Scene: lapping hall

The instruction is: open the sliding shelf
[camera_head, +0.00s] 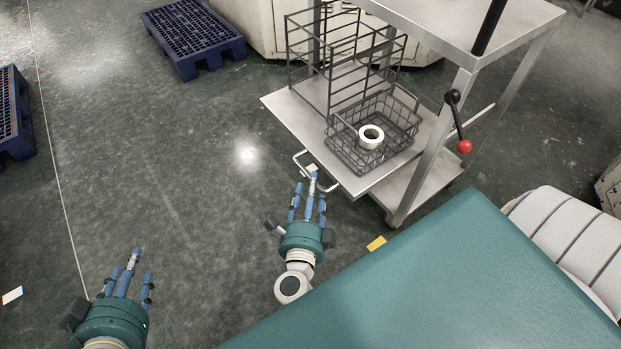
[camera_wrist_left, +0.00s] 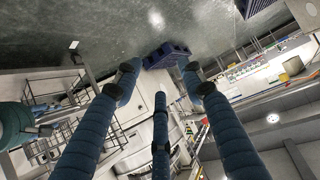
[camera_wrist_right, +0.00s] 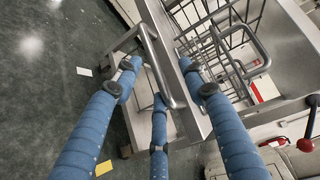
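The sliding shelf (camera_head: 284,108) is a flat metal plate that sticks out from under the top of a metal cart. A bent metal handle (camera_head: 332,187) is on its near edge; the handle also shows in the right wrist view (camera_wrist_right: 157,65). My right gripper (camera_head: 308,192) is at the handle, its blue fingers spread, with the bar appearing between them in the right wrist view. I cannot tell if they touch it. My left gripper (camera_head: 127,270) is open and empty over the floor at lower left, far from the shelf.
A wire rack (camera_head: 330,58) and a wire basket (camera_head: 345,153) with a white tape roll (camera_head: 371,136) stand on the shelf. A red-knobbed lever (camera_head: 464,146) is on the cart's right. A teal surface (camera_head: 430,285) fills the lower right. Blue pallets (camera_head: 195,35) lie at upper left; floor between is clear.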

